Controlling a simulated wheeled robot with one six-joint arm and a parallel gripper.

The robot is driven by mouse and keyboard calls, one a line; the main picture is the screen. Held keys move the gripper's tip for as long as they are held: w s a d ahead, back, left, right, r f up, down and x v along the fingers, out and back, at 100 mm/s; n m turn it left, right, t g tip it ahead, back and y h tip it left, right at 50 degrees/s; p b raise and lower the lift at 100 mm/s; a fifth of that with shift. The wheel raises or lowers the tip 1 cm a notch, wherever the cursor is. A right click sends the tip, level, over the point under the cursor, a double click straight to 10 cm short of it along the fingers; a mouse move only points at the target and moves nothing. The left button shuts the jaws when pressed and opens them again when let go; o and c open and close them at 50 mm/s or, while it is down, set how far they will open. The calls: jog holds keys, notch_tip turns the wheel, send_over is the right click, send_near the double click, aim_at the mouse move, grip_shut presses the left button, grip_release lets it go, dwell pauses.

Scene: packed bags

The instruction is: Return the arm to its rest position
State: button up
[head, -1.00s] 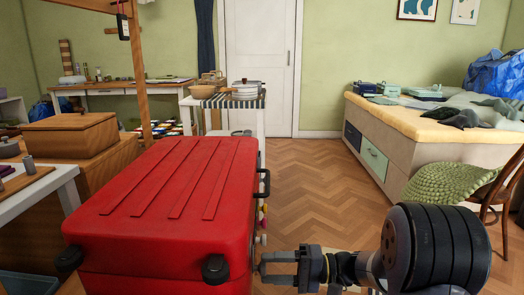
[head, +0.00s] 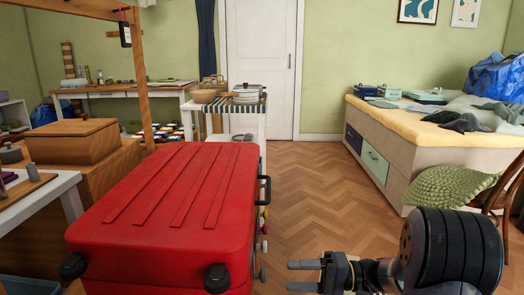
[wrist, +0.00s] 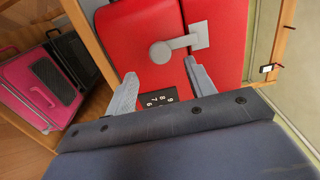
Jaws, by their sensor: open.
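My gripper (head: 291,276) is at the bottom of the head view, right of a large red suitcase (head: 165,200). Its two fingers are apart with nothing between them, and they point left toward the suitcase. In the wrist view my open gripper (wrist: 160,68) shows both fingers, with the red suitcase (wrist: 138,22) beyond them. A grey latch (wrist: 180,45) on the suitcase appears past the fingertips. The exact gap to the suitcase cannot be told. A dark label with numbers (wrist: 158,98) shows between the fingers.
A wooden chair with a green woven cover (head: 452,185) stands close by at the right. A bed with drawers (head: 385,160) is behind it. Clear parquet floor (head: 315,190) lies in the middle. A pink suitcase (wrist: 38,88) shows in the wrist view.

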jog(key=shift+w+a+m+p, duration=0.1)
jog(key=shift+a+m+p, duration=0.65)
jog(key=shift+m+p, duration=1.95)
jog(key=shift+s+a+m+p, duration=0.1)
jog(key=shift+a+m+p, duration=0.65)
jog(key=shift+m+p, duration=1.85)
jog(key=shift+w+a+m+p, duration=0.1)
jog(key=shift+a+m+p, duration=1.05)
jog(key=shift+m, duration=2.65)
jog(key=shift+d+p, duration=0.4)
jog(key=shift+d, duration=0.05)
